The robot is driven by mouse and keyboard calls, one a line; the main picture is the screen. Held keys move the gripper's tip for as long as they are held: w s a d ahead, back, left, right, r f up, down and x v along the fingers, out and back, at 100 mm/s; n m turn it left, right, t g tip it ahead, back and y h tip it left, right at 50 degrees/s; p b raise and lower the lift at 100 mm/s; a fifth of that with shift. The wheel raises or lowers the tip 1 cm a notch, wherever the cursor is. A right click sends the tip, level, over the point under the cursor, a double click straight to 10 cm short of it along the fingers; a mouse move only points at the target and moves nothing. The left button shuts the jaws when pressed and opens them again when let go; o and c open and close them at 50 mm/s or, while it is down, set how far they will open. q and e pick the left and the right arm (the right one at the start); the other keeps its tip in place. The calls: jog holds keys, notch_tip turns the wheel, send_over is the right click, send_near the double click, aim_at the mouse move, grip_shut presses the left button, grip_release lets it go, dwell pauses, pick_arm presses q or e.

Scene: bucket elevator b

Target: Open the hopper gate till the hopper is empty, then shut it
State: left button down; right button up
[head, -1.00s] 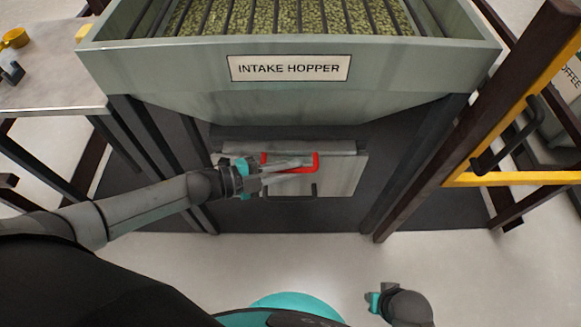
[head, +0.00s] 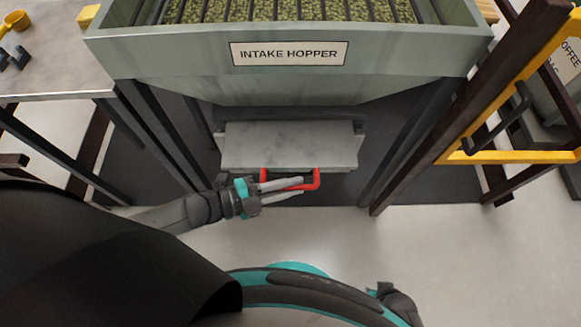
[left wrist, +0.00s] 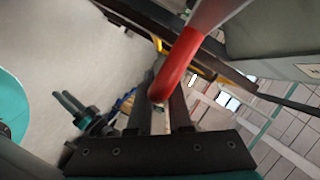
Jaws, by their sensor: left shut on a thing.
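The intake hopper (head: 180,62) stands ahead in the head view, with green beans (head: 300,10) showing under its dark grate. Below it, the pale flat gate plate (head: 290,143) sticks out toward me. Its red handle (head: 316,181) is at the plate's front edge. My left gripper (head: 298,186) is shut on the red handle, reaching it from the left. In the left wrist view the red handle (left wrist: 176,65) runs between the fingers. My right gripper shows only in part at the bottom of the head view, and its fingers are hidden. What lies under the gate is hidden.
A pale table (head: 50,75) with a yellow scoop (head: 17,20) stands at the left. Dark hopper legs (head: 155,130) flank the gate. A dark post with a yellow rail (head: 520,157) stands at the right. The floor in front is clear.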

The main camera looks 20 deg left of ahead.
pick_arm(q)
jog(key=shift+s+d, duration=0.2)
jog(key=shift+s, duration=0.6)
pick_arm(e)
jog(key=shift+s+d+f, duration=0.2)
jog(key=shift+s+d, duration=0.15)
jog(key=shift+s, duration=0.05)
pick_arm(q)
jog(key=shift+f, duration=0.1)
jog(key=c, duration=0.8)
grip_release()
jog(key=shift+w, duration=0.1)
jog(key=shift+c, duration=0.2)
jog(key=shift+a, duration=0.1)
jog(key=p+v, duration=0.3)
jog(key=v, duration=1.2)
pick_arm(e)
jog(key=shift+s+d, duration=0.35)
jog(key=shift+s, duration=0.4)
jog(key=shift+s+d, duration=0.4)
jog(key=shift+s, duration=0.35)
jog(key=shift+s+d, duration=0.35)
jog(key=shift+s, duration=0.4)
pick_arm(q)
jog(key=shift+w+a, duration=0.1)
